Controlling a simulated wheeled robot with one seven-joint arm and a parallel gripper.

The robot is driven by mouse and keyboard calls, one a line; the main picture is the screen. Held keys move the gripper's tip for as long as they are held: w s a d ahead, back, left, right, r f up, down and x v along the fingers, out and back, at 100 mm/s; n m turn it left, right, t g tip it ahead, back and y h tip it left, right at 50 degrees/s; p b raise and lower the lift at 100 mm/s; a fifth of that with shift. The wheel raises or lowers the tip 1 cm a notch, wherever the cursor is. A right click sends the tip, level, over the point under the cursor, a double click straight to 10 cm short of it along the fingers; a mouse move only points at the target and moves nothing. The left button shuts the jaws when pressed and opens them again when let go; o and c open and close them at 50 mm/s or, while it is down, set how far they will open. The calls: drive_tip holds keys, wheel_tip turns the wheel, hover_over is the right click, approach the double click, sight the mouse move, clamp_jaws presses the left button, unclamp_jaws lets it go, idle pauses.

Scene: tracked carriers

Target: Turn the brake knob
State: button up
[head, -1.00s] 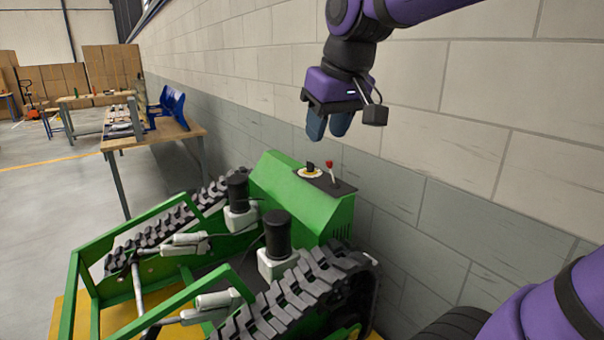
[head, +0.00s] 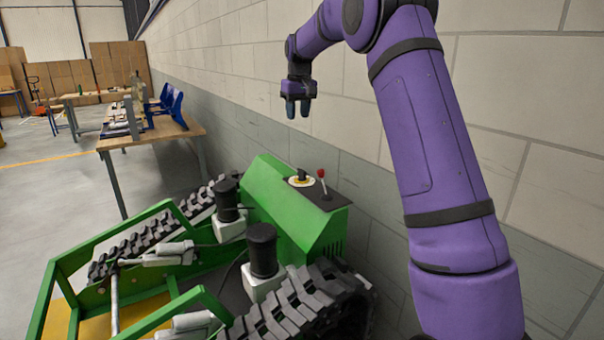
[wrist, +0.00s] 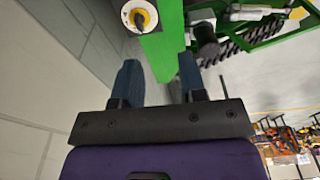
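The brake knob (head: 301,175) is a small black knob on a yellow and white round plate, on the dark top panel of the green tracked carrier (head: 270,205). It also shows at the top of the wrist view (wrist: 139,18). A lever with a red ball (head: 322,174) stands just right of it. My gripper (head: 298,107) hangs above and behind the panel, near the wall, fingers pointing down, apart from the knob. In the wrist view its two blue fingers (wrist: 158,82) are spread with nothing between them.
The grey block wall (head: 375,150) runs close behind the carrier. A wooden table with blue items (head: 165,130) is at the back left. Open floor lies to the left.

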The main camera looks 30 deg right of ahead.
drive_tip(key=g, duration=0.1)
hover_over(302, 170)
wheel_tip(302, 170, down, 14)
drive_tip(key=f, duration=0.1)
drive_tip(key=shift+w+d+f, duration=0.1)
drive_tip(key=shift+w+f, duration=0.2)
drive_tip(key=shift+f, duration=0.1)
wheel_tip(302, 170, down, 10)
drive_tip(key=shift+r, duration=0.1)
clamp_jaws()
